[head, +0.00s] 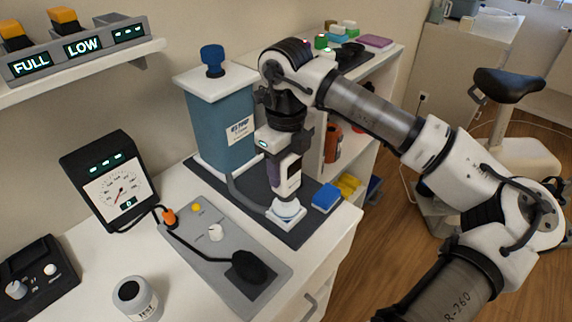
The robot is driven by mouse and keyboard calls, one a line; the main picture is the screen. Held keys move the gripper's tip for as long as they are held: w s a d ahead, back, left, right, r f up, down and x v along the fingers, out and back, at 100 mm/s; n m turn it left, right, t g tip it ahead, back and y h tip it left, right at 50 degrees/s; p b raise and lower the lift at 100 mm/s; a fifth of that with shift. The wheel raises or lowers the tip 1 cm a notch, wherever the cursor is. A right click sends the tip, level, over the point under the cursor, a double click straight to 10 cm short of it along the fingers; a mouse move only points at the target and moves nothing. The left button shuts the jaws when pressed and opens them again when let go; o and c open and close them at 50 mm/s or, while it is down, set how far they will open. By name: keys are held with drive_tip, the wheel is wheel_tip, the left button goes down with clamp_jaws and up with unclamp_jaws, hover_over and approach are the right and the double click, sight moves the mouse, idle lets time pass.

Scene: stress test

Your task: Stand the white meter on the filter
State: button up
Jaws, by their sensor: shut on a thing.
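My gripper (283,150) points down over the dark mat beside the blue tank. It is shut on an upright, slim thing with white and dark purple parts, which looks like the white meter (290,180); the jaws and arm hide much of it.
The blue tank (218,125) with a white lid stands close behind, left of my gripper. A blue block (326,197) lies right of the filter. A grey panel (215,245) and a black dial box (110,185) are to the left. The counter's edge is near on the right.

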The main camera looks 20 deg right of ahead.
drive_tip(key=shift+f+b, duration=1.3)
drive_tip(key=shift+f, duration=0.1)
drive_tip(key=o, duration=1.1)
drive_tip(key=shift+r, duration=0.1)
wheel_tip(320, 180, up, 14)
drive_tip(key=shift+f+b, duration=0.15)
drive_tip(key=shift+b, duration=0.7)
drive_tip(key=shift+s, duration=0.1)
